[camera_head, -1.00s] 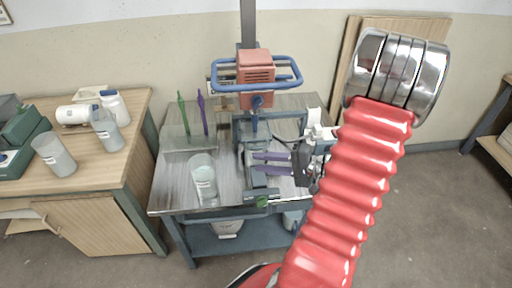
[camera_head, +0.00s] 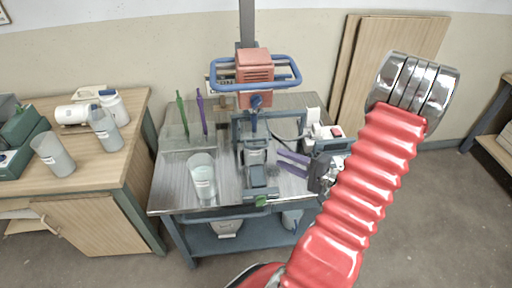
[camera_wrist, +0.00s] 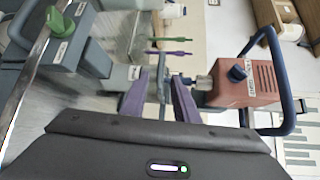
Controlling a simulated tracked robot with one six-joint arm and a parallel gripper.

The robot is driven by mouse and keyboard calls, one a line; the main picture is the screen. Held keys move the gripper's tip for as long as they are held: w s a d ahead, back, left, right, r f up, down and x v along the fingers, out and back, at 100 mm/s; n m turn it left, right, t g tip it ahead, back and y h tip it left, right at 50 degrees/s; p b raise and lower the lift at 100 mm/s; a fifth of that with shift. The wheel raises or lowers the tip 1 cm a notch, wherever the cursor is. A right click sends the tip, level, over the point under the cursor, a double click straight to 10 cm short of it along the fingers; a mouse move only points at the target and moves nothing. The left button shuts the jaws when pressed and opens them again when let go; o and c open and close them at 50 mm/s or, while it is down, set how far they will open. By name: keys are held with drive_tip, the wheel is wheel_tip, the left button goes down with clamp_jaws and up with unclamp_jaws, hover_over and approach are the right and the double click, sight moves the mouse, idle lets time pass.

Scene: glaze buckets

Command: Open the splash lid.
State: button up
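The mixer stands on the middle bench, with an orange-red motor head (camera_head: 256,72) inside a blue loop handle; the head also shows in the wrist view (camera_wrist: 250,82). Below it is a blue-grey frame around a grey vessel (camera_head: 257,156). I cannot pick out the splash lid clearly or tell its position. A grey block (camera_head: 257,178) with a green knob (camera_head: 262,201) sits at the front. My gripper (camera_head: 281,159) is right of the vessel, its purple fingers pointing left, apart from it. In the wrist view the fingers (camera_wrist: 161,78) are spread with nothing held.
A translucent cup (camera_head: 203,178) stands front left on the bench. A green tool (camera_head: 183,114) and a purple tool (camera_head: 202,115) stand upright at the back left. The left table (camera_head: 110,170) holds cups and white bottles. White and dark equipment (camera_head: 325,136) lies behind my gripper.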

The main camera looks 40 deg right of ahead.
sight(255, 147)
drive_tip(key=x, duration=1.2)
drive_tip(key=shift+w, duration=0.3)
drive_tip(key=c, duration=0.6)
drive_tip(key=shift+a+f, duration=0.1)
clamp_jaws()
